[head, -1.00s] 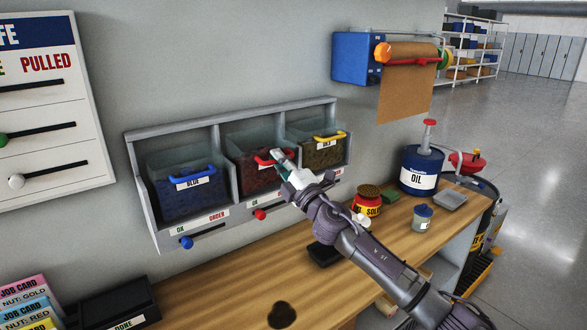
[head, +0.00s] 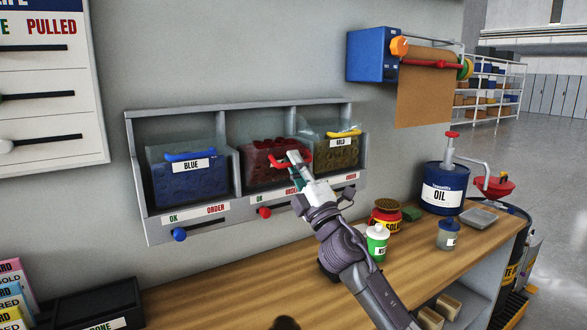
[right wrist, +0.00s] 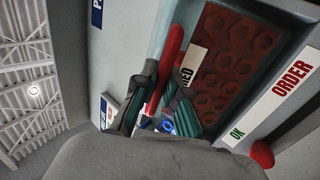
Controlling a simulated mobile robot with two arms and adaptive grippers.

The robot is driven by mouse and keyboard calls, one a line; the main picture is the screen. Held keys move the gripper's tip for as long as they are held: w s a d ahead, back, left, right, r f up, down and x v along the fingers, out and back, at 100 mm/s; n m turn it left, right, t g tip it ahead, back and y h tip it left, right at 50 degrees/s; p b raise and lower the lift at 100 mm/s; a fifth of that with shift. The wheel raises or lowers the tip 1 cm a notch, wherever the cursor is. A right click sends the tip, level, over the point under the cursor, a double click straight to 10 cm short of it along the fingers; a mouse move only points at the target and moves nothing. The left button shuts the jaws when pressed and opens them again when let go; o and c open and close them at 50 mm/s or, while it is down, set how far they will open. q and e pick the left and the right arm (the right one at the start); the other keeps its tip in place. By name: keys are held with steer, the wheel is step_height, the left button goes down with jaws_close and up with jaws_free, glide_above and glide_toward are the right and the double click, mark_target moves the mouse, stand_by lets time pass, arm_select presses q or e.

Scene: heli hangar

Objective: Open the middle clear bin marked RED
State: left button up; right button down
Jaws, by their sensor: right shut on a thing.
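The middle clear bin (head: 258,174) sits in the grey wall rack and holds red nuts, which also show in the right wrist view (right wrist: 228,62). Its red handle (head: 274,162) runs across its front; the handle also shows in the right wrist view (right wrist: 172,52). Its RED label (right wrist: 188,70) is partly hidden by a finger. My right gripper (head: 291,160) is shut on the handle, with its green-padded fingers (right wrist: 164,100) around the bar. I cannot tell exactly how far the bin is tilted.
The BLUE bin (head: 188,185) and GOLD bin (head: 340,158) flank it. A red slider knob (head: 264,212) sits below, near OK.

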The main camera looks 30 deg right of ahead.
arm_select(q)
steer(key=shift+d+f, duration=0.1)
steer(key=shift+d, duration=0.2)
arm_select(e)
steer(key=shift+f, duration=0.1)
steer(key=c, duration=1.5)
jaws_free()
arm_select(q)
steer(key=shift+a, duration=0.1)
steer(key=shift+a, duration=0.1)
arm_select(e)
steer(key=shift+s+f, duration=0.1)
steer(key=shift+s, duration=0.05)
steer(key=v, duration=1.1)
steer(key=shift+s+d+f, duration=0.15)
steer(key=shift+s, duration=0.2)
